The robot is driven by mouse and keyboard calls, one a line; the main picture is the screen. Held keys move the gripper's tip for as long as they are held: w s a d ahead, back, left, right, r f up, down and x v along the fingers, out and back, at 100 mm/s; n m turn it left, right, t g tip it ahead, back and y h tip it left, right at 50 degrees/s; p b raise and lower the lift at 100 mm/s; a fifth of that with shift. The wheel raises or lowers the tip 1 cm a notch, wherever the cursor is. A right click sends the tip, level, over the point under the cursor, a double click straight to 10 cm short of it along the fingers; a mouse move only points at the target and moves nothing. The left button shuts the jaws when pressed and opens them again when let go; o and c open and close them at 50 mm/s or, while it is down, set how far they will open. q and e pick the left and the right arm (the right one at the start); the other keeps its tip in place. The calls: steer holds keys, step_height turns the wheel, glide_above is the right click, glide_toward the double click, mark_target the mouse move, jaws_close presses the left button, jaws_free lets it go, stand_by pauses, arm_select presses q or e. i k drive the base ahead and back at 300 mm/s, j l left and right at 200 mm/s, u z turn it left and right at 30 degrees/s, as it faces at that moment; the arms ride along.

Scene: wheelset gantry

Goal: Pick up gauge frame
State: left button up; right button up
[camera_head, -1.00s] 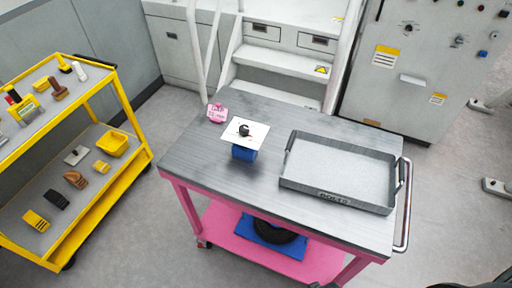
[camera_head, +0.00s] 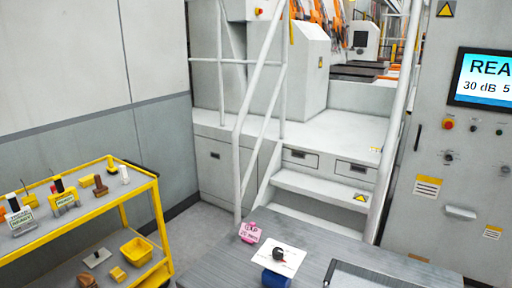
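I cannot single out a thing that is surely the gauge frame. On the grey tabletop of the cart (camera_head: 225,268), at the bottom of the head view, a white square plate (camera_head: 292,262) with a black knob (camera_head: 279,254) rests on a blue block (camera_head: 276,279). A pink tag (camera_head: 250,232) with lettering stands just behind it to the left. The far rim of a grey metal tray (camera_head: 372,273) shows to the right, and the rest is cut off by the picture's bottom edge. Neither of my grippers is in view.
A yellow shelf cart (camera_head: 143,187) on the left carries tools, small blocks and a yellow bin (camera_head: 136,252). White steps (camera_head: 322,184) with handrails (camera_head: 262,80) rise behind the table. A grey control cabinet (camera_head: 462,160) with a screen (camera_head: 482,78) stands at the right.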

mark_target(276, 274)
steer(key=j+z, duration=0.1)
steer(key=z, duration=0.35)
steer(key=j+z, duration=0.1)
steer(key=z, duration=0.35)
steer(key=j+z, duration=0.1)
steer(key=z, duration=0.35)
steer(key=j+z, duration=0.1)
steer(key=z, duration=0.35)
steer(key=k+j+z, duration=0.15)
steer(key=j+z, duration=0.15)
steer(key=k+j+z, duration=0.4)
steer(key=j+z, duration=0.2)
steer(key=k+j+z, duration=0.1)
steer(key=k+j, duration=0.55)
